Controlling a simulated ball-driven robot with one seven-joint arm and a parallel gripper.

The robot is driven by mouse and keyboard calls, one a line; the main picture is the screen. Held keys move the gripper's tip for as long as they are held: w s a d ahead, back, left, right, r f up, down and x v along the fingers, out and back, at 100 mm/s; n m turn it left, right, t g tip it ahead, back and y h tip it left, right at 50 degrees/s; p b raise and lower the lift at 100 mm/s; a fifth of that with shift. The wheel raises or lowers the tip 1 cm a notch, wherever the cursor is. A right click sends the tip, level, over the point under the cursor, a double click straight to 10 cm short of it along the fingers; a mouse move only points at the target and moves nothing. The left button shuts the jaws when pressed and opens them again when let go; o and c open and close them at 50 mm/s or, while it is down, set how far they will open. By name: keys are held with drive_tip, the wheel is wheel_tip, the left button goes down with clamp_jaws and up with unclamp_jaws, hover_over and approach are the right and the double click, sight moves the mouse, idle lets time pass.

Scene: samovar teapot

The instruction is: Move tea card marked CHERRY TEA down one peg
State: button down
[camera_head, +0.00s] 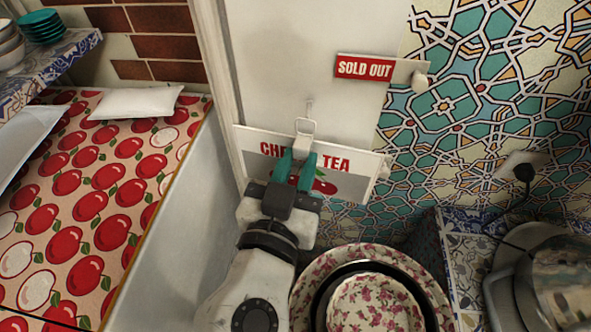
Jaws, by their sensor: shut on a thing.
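The CHERRY TEA card (345,158) is a white and grey sign with red letters and a cherry picture. It is in front of the pale board (290,60) in the middle of the view. My gripper (295,165) is in front of the card, its teal fingers shut on it and covering some of its letters. A pale wire loop (306,127) shows at the card's top edge. A small peg (309,106) shows on the board just above the loop. I cannot tell whether the loop touches a peg.
A red SOLD OUT sign (364,67) is on the board at upper right, beside a light knob (420,82). Floral bowls (375,303) stand below right. A metal vessel (560,285) and black plug (524,172) are at right.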

drive_tip(key=shift+a+p+x, duration=0.15)
drive_tip(key=shift+p+x, duration=0.05)
drive_tip(key=shift+x, duration=0.75)
drive_tip(key=shift+a+p+x, duration=0.1)
drive_tip(key=shift+p+x, duration=0.1)
drive_tip(key=shift+x, duration=0.7)
drive_tip(key=shift+w+d+f+b, duration=0.15)
drive_tip(key=shift+w+f+b, duration=0.55)
drive_tip(key=shift+b, duration=0.4)
drive_tip(key=shift+w, duration=0.1)
drive_tip(key=c, duration=0.9)
unclamp_jaws()
drive_tip(key=shift+o, duration=0.2)
drive_tip(key=b+v, duration=0.2)
drive_tip(key=v, duration=0.9)
